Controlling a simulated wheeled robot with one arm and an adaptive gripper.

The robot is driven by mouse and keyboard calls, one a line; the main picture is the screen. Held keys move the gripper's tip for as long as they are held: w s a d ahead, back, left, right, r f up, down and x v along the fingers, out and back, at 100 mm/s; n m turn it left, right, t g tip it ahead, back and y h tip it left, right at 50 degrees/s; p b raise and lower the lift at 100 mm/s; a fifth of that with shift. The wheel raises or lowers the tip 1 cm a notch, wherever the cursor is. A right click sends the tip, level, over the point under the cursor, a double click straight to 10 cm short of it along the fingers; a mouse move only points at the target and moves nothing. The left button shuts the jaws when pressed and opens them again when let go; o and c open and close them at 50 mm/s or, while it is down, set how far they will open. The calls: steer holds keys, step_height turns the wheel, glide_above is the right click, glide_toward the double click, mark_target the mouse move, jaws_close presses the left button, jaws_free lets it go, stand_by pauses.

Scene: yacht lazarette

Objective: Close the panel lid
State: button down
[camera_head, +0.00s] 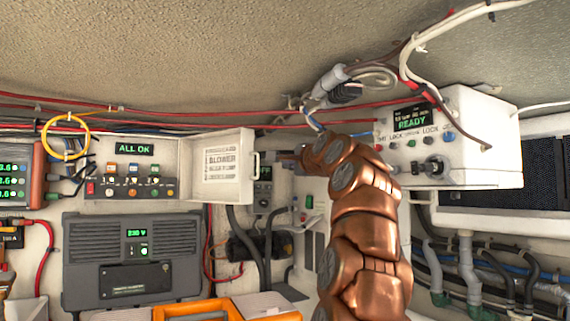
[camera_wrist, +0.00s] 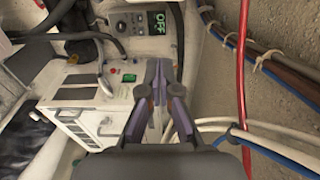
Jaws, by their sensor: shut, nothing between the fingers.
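The white panel lid (camera_head: 222,155) stands open in the head view, swung out to the right of the switch panel (camera_head: 130,182). Its inner face carries printed lines of text, and a small handle (camera_head: 256,164) sits on its right edge. The panel's coloured buttons, knobs and green ALL OK display are uncovered. My gripper (camera_head: 281,158) is just right of the handle, partly hidden by my copper arm; I cannot tell whether they touch. In the wrist view my gripper's fingers (camera_wrist: 158,68) are together with nothing between them. I cannot make out the lid for certain there.
A white control box (camera_head: 465,140) with a READY display hangs at the right. A grey 230 V unit (camera_head: 133,258) is below the panel. Red cables cross above the lid. In the wrist view, a red cable (camera_wrist: 244,80) and several pale hoses run right of the fingers.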

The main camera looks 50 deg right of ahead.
steer(key=w+p, duration=0.2)
steer(key=w, duration=0.6)
steer(key=shift+a+p, duration=0.25)
steer(key=shift+p, duration=0.05)
stand_by(0.7)
steer(key=shift+f, duration=0.1)
stand_by(0.3)
steer(key=shift+a, duration=0.35)
